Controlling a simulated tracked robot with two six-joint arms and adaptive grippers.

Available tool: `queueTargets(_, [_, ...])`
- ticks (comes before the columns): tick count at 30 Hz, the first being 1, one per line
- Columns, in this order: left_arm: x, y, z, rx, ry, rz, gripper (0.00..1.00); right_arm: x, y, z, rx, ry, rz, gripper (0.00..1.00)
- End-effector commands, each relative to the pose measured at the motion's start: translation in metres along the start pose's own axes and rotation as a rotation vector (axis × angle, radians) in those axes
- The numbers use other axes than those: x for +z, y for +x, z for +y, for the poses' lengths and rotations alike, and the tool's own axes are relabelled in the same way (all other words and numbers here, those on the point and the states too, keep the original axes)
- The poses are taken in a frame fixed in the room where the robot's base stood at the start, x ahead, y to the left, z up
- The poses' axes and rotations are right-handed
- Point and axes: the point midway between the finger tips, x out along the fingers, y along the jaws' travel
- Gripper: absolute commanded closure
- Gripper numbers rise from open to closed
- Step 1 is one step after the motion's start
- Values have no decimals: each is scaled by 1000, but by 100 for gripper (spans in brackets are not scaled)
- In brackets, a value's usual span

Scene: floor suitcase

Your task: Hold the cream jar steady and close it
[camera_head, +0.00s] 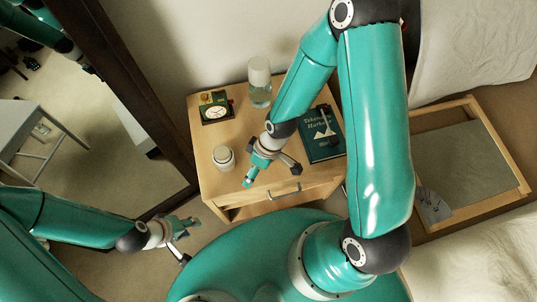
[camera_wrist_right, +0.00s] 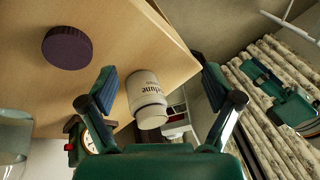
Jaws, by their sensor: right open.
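The white cream jar (camera_head: 223,157) stands on the nightstand's front left part. In the right wrist view the jar (camera_wrist_right: 147,98), with dark lettering, appears between my right fingers but beyond them, untouched. A dark purple round lid (camera_wrist_right: 68,48) lies on the wood, apart from the jar. I cannot make out the lid in the head view, where my arm may hide it. My right gripper (camera_head: 271,172) is open and empty over the nightstand, right of the jar. My left gripper (camera_head: 183,238) is open and empty, left of the nightstand and nearer to me.
The nightstand (camera_head: 215,185) also holds a clock (camera_head: 215,112), a glass carafe (camera_head: 260,92) and a dark green book (camera_head: 322,140). A dark-framed mirror (camera_head: 135,95) stands at the left. A wooden-framed tray (camera_head: 500,120) is at the right. The nightstand's front left corner is clear.

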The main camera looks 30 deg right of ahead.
Motion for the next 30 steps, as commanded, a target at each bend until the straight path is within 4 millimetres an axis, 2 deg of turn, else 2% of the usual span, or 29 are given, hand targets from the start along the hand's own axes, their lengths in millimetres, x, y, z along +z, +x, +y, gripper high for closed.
queueTargets(1, [0, 17, -6, 0, 0, 0, 60, -10, -2, 12, 19, -185, -7, 10])
queueTargets(6, [0, 42, -15, 0, 0, 0, 60, -26, -42, 38, 62, -832, -128, 10])
queueTargets(9, [0, 53, -19, 0, 0, 0, 60, -29, -69, 52, 81, -1124, -218, 10])
queueTargets(12, [0, 60, -22, 0, 0, 0, 60, -28, -91, 62, 86, -1325, -299, 10])
queueTargets(15, [0, 62, -22, 0, 0, 0, 60, -27, -106, 68, 84, -1439, -353, 10])
queueTargets(18, [0, 63, -23, 0, 0, 0, 60, -27, -113, 70, 79, -1485, -376, 10])
queueTargets(26, [0, 62, -22, 0, 0, 0, 60, -26, -114, 70, 76, -1489, -379, 10])
queueTargets(30, [0, 64, -23, 0, 0, 0, 60, -25, -107, 71, 74, -1488, -379, 10])
